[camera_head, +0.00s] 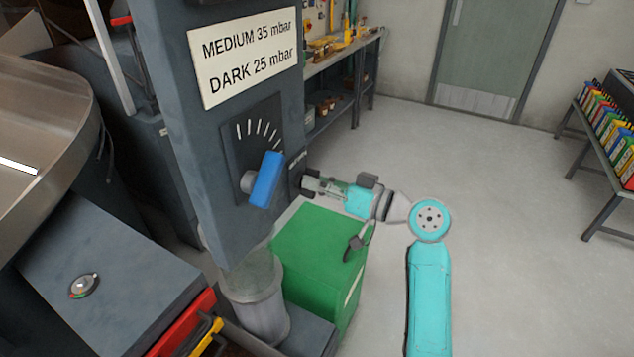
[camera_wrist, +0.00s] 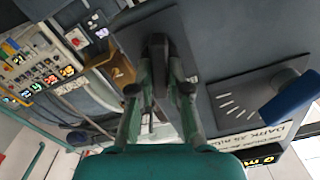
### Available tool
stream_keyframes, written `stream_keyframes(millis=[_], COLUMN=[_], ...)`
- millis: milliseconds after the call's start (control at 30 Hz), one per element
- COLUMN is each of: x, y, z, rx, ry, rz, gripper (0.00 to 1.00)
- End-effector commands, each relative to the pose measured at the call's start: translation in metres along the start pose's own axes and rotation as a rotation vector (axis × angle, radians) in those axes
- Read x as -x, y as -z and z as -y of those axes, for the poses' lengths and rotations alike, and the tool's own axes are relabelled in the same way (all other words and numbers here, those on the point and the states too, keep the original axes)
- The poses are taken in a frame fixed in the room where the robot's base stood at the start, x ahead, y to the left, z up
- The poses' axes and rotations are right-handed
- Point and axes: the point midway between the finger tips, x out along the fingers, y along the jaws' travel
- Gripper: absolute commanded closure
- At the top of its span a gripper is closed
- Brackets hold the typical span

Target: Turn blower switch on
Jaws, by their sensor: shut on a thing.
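The blower switch is a dark handle (camera_wrist: 157,48) on a dark plate (camera_wrist: 190,35) on the side face of the grey column. In the head view that side face is at a steep angle, and the switch is mostly hidden by the fingers. My gripper (camera_head: 306,184) reaches it from the right. In the wrist view my gripper (camera_wrist: 158,70) has its two fingers on either side of the handle, shut on it. The exact angle of the handle is hard to tell.
A blue lever knob (camera_head: 265,180) with a tick scale sits on the column's front face, close beside my gripper. A green box (camera_head: 320,255) stands below my arm. A sign (camera_head: 245,55) hangs above.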

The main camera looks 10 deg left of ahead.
Motion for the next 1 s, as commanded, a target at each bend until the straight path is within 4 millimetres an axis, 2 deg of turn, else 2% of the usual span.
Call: stream_keyframes(millis=[1000], x=[0.0004], y=[-0.0027], z=[-0.0059], rx=[-0.945], ry=[-0.002], rz=[-0.001], gripper=[1.00])
